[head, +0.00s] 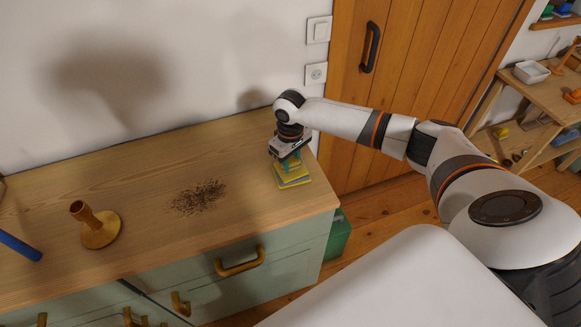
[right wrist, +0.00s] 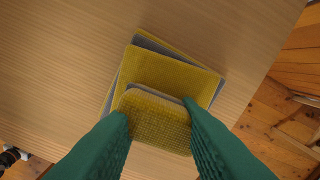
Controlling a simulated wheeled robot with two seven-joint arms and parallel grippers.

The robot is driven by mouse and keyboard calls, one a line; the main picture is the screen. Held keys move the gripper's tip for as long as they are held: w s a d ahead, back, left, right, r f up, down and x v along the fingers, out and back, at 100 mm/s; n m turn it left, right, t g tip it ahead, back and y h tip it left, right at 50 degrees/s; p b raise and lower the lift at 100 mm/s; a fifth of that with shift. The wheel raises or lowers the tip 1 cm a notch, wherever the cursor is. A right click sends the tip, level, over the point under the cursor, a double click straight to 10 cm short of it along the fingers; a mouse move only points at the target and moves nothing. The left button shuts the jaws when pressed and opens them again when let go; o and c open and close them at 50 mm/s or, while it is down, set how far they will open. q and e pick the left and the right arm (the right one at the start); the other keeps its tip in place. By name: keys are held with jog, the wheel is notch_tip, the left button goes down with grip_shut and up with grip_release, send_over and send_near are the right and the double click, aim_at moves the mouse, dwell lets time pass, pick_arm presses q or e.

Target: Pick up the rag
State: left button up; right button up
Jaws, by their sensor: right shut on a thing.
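A small stack of yellow and grey folded cloths (head: 294,181) lies at the right end of the wooden counter. The right wrist view shows the stack (right wrist: 170,72) from above, its layers turned a little against each other. My right gripper (head: 290,162) points down over the stack. Its green fingers are shut on a yellow rag (right wrist: 156,121), the uppermost piece, which they press from both sides. Whether the rag touches the cloths below, I cannot tell. My left gripper is not in view.
Dark crumbs (head: 198,197) lie scattered mid-counter. A yellow-brown candlestick-like holder (head: 98,230) stands at the left, near a blue rod (head: 20,246). The counter's right edge is close to the stack, with a green box (head: 337,236) on the floor beyond.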

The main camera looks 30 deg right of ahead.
aim_at(291, 159)
jog(key=shift+r+b, duration=0.75)
jog(key=shift+r, duration=4.3)
